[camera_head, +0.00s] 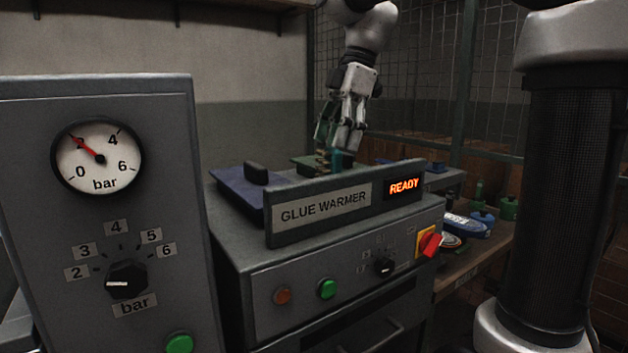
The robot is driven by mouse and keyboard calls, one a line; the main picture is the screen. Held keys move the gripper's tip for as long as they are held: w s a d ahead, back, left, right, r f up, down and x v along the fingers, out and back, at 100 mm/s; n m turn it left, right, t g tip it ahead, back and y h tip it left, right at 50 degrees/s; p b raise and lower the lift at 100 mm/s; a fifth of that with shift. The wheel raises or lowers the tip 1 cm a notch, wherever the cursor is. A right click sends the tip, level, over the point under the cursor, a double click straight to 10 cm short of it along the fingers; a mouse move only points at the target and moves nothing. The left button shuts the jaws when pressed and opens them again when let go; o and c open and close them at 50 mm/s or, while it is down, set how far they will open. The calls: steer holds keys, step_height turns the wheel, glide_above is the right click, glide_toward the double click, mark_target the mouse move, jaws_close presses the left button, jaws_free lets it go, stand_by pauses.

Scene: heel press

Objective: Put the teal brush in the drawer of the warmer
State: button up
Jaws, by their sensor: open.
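The glue warmer (350,290) is a grey box in the middle, with a lit READY sign. Its drawer (385,338) with a bar handle shows at the lower front, cut by the frame's bottom edge; it looks shut, but I cannot tell for sure. My gripper (341,137) is open, pointing down behind the warmer's name panel. A small teal piece (336,160), perhaps the teal brush, shows just below the fingertips. The panel hides its lower part, and I cannot tell whether the fingers touch it.
A blue lid (236,187) with a black handle lies on the warmer's top left. A grey pressure panel (110,215) with a gauge stands close at left. At right, a wooden bench (478,262) holds a blue item (468,226) and green items (508,208). Mesh fencing stands behind.

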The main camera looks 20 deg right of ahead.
mark_target(323, 172)
steer(key=shift+a+f, duration=0.15)
steer(key=shift+f, duration=0.05)
steer(key=x, duration=0.7)
steer(key=shift+w+a+f, duration=0.15)
steer(key=shift+w+f, duration=0.05)
steer(key=shift+c, duration=0.2)
steer(key=c, duration=1.2)
